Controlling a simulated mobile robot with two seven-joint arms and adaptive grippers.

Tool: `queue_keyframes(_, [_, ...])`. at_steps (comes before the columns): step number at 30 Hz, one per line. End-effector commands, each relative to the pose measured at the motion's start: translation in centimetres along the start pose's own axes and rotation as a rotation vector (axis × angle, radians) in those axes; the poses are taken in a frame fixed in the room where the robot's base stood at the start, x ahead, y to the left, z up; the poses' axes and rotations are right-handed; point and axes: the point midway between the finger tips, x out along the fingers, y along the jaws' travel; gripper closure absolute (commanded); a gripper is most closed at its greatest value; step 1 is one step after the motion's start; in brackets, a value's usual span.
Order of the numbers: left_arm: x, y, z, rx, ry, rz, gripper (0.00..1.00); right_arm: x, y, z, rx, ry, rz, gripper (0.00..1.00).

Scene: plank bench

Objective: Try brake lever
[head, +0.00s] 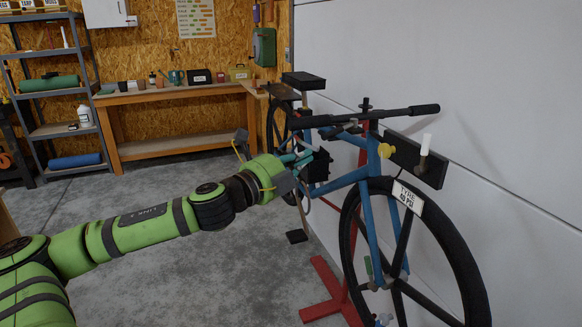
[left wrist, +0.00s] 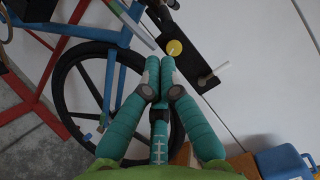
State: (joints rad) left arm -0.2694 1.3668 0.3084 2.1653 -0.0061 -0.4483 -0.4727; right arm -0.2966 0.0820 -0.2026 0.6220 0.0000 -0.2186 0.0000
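A blue bicycle (head: 345,181) stands side-on along the white wall. Its dark handlebar (head: 385,114) has black grips. A dark part under the handlebar (head: 343,130) may be the brake lever; I cannot tell for sure. My left gripper (head: 309,157) has teal fingers and is beside the bicycle's frame, below the handlebar. In the left wrist view the fingers (left wrist: 160,65) come together at the tips, with nothing clearly between them. A yellow knob (left wrist: 174,47) shows just beyond the tips and also in the head view (head: 386,151). My right gripper is out of view.
A red stand (head: 328,290) holds the bicycle. A wooden bench (head: 180,97) and shelf (head: 54,94) stand behind.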

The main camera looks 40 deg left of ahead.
Motion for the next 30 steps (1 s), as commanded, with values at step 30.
queue_keyframes(30, [-2.8,0.1,0.3,0.002,0.001,0.001,1.0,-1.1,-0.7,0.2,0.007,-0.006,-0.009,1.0])
